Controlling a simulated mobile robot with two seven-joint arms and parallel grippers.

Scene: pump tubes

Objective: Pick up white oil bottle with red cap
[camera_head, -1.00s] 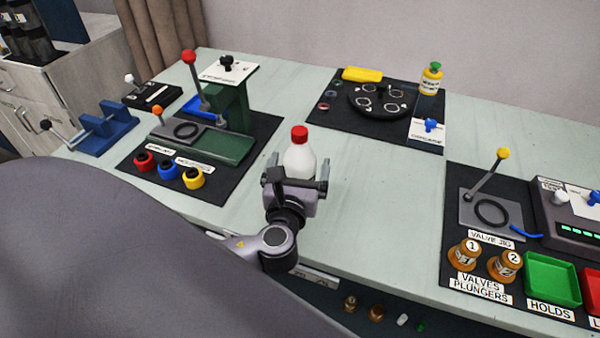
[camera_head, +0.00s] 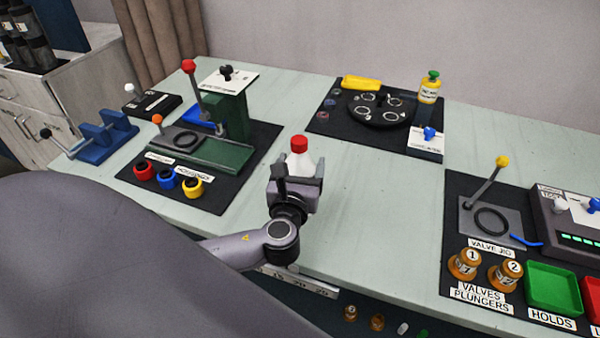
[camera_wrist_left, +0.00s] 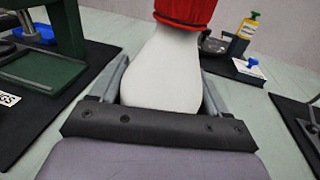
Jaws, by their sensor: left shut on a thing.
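The white oil bottle with the red cap (camera_head: 300,159) is upright near the middle of the table in the head view. My left gripper (camera_head: 296,184) is shut on its body. In the left wrist view the bottle's white shoulder (camera_wrist_left: 163,75) fills the middle, with the red cap cut off at the top edge. The gripper's fingers (camera_wrist_left: 163,105) lie on both sides of the bottle. The bottle's lower part is hidden behind the gripper, so I cannot tell whether its base touches the table. My right gripper is not in view.
A green press (camera_head: 232,115) stands on a black mat to the left, with red, blue and yellow rings in front. A black turntable (camera_head: 376,108) and a yellow bottle (camera_head: 428,88) are at the back. A valve jig (camera_head: 492,222) is at right. Table around the bottle is clear.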

